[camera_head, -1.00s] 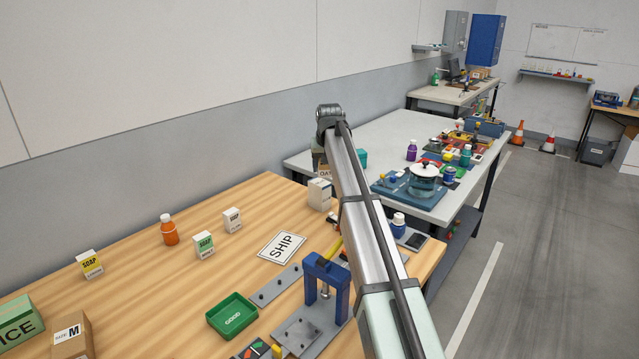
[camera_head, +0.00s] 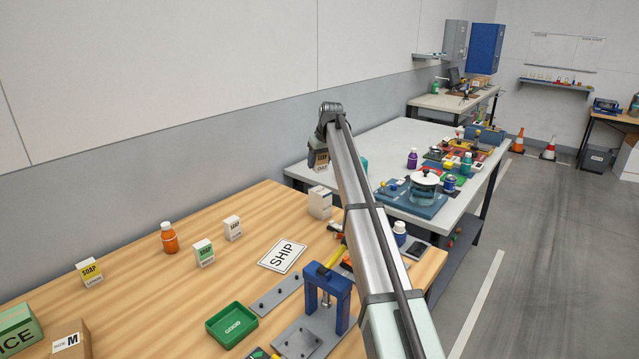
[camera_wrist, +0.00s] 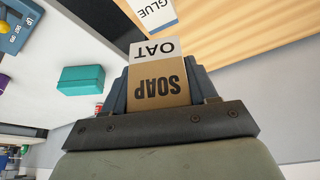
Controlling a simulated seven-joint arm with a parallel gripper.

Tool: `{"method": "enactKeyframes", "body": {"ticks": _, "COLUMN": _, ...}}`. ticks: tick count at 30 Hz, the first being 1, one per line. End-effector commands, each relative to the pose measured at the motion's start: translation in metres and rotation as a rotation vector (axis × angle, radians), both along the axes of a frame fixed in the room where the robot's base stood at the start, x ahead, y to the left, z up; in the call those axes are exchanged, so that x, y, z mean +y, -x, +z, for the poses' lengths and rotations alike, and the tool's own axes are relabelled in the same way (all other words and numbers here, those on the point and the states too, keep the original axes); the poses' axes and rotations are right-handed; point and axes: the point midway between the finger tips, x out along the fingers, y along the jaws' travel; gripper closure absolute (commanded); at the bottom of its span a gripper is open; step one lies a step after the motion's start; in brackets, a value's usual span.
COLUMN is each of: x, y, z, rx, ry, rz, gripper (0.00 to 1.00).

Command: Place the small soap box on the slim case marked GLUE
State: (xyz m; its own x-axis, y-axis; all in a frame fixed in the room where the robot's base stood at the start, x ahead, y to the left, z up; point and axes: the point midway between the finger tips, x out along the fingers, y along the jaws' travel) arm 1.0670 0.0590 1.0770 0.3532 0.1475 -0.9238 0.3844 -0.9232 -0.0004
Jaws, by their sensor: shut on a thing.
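My gripper (camera_wrist: 160,90) is shut on a small tan and white box (camera_wrist: 160,80) marked SOAP and OAT, which shows upside down between the fingers in the wrist view. In the head view this box (camera_head: 321,160) hangs under my wrist, just past the wooden table's far corner in the picture. The case marked GLUE (camera_wrist: 151,12) is partly in view at the top of the wrist view, white with a blue edge, apart from the held box. A white box (camera_head: 320,203) near the table's back edge is probably that case; its lettering is unreadable here.
Other soap boxes, one yellow (camera_head: 89,272), one green (camera_head: 204,254) and one whitish (camera_head: 233,229), stand on the wooden table (camera_head: 150,300). An orange bottle (camera_head: 169,238), a SHIP card (camera_head: 282,256), a green tray (camera_head: 231,324) and a blue press (camera_head: 327,295) are also there.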

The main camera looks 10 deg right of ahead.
Motion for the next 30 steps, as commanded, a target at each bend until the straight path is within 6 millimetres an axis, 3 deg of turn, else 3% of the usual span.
{"method": "enactKeyframes", "body": {"ticks": 6, "x": 0.0, "y": 0.001, "z": -0.034, "rx": 0.001, "ry": 0.0, "rz": -0.001, "gripper": 0.75}}
{"method": "enactKeyframes", "body": {"ticks": 18, "x": 0.0, "y": 0.001, "z": -0.072, "rx": 0.0, "ry": 0.0, "rz": -0.001, "gripper": 0.75}}
{"method": "enactKeyframes", "body": {"ticks": 30, "x": 0.0, "y": 0.0, "z": -0.077, "rx": 0.0, "ry": 0.0, "rz": -0.001, "gripper": 0.75}}
